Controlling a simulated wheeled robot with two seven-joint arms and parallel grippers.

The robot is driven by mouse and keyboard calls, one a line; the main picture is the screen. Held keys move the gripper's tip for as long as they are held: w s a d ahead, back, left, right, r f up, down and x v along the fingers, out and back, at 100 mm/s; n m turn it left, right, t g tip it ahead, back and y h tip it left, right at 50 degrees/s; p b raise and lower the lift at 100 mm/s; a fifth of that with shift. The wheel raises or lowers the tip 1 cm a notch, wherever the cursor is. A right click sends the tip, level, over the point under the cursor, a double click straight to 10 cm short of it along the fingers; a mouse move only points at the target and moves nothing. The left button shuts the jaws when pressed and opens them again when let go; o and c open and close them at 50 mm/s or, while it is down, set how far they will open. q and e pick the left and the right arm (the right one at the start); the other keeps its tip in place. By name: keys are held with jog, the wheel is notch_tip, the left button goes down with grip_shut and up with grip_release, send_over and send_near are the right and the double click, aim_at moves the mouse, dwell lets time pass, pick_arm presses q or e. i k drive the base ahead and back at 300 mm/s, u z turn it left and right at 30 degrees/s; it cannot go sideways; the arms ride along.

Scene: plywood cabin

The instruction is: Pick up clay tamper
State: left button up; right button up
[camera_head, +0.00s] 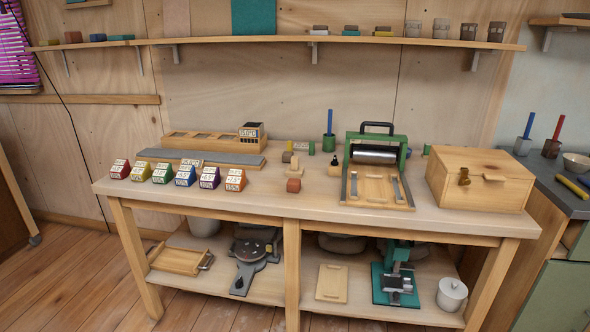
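I cannot tell for sure which thing is the clay tamper. A small reddish-brown block (293,185) sits on the workbench top (260,205) near its middle. Just behind it stands a small pale wooden piece (294,164) with an upright part. Another small wooden piece with a dark top (334,167) stands to the right, beside the green roller press (376,180). Neither of my grippers shows in the head view.
A row of several colored labelled blocks (186,176) lines the bench's left front. A wooden box (481,178) stands at the right end. A green cup with a blue stick (329,142) is at the back. The front middle of the bench is clear.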

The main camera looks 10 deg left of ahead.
aim_at(293, 171)
jog(key=u, duration=0.25)
jog(key=i, duration=1.5)
jog(key=z, duration=0.7)
